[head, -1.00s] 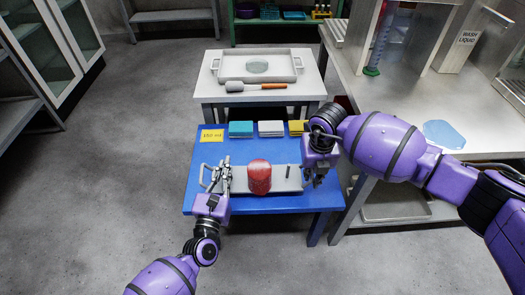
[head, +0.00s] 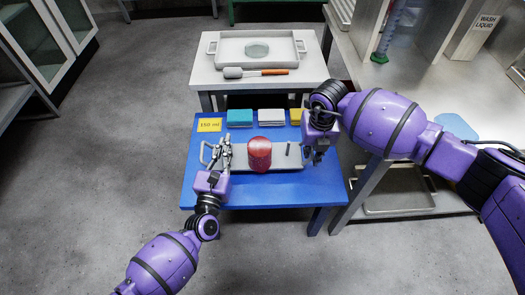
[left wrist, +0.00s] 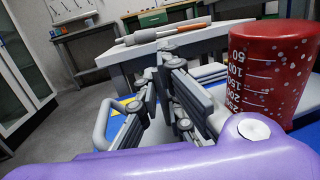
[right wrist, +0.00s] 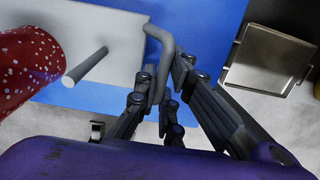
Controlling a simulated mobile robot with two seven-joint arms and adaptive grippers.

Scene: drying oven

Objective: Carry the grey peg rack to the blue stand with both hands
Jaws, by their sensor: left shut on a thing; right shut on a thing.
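The grey peg rack (head: 280,163) is over the blue stand (head: 255,193), a low blue table; I cannot tell whether it touches the top. A red speckled graduated cup (head: 259,155) sits upside down on the rack, its scale showing in the left wrist view (left wrist: 265,75). A bare grey peg (head: 288,149) stands to its right. My left gripper (head: 224,148) is shut on the rack's left handle (left wrist: 101,120). My right gripper (head: 317,157) is shut on the right handle (right wrist: 163,42). The fingers partly hide both handles.
Teal (head: 240,118), white (head: 271,117) and yellow (head: 297,116) blocks and a yellow label (head: 209,125) lie along the stand's far edge. A steel bench (head: 400,95) is at right.

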